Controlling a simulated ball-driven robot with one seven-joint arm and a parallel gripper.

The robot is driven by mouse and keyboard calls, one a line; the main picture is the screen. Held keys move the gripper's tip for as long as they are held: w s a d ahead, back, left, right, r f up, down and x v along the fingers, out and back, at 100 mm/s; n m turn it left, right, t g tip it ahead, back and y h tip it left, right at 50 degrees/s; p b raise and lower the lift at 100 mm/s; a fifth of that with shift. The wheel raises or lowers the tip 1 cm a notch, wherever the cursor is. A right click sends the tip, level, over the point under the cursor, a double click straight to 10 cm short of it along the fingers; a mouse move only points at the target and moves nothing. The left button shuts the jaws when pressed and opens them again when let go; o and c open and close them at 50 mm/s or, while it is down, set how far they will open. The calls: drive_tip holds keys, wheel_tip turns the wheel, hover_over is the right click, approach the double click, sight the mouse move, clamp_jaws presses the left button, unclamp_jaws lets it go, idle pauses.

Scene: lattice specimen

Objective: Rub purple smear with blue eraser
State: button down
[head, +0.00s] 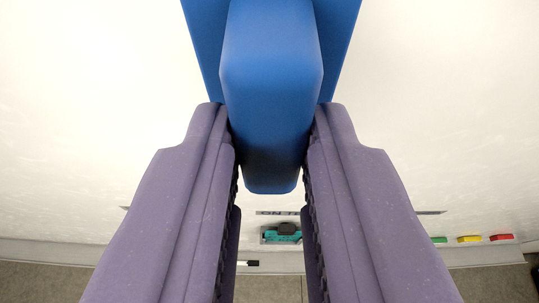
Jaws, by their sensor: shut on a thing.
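My gripper (272,140) reaches up from the bottom of the head view, its two purple fingers shut on the blue eraser. The blue eraser (270,85) has a rounded blue grip between the fingertips and a wider blue body behind it at the top edge. The eraser and fingers cover the middle of the pale whiteboard (440,120). No purple smear can be made out for sure; the board behind the eraser is hidden. Whether the eraser touches the board cannot be told.
Thin dark marks (430,212) show low on the board. Along its lower edge are a teal and black object (282,233), a white marker-like piece (247,263), and green (439,239), yellow (469,238) and red (501,237) blocks. The board is clear left and right.

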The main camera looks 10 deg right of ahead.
drive_tip(key=shift+s+b, duration=0.35)
drive_tip(key=shift+s, duration=0.65)
drive_tip(key=s+b, duration=0.1)
drive_tip(key=s, duration=0.2)
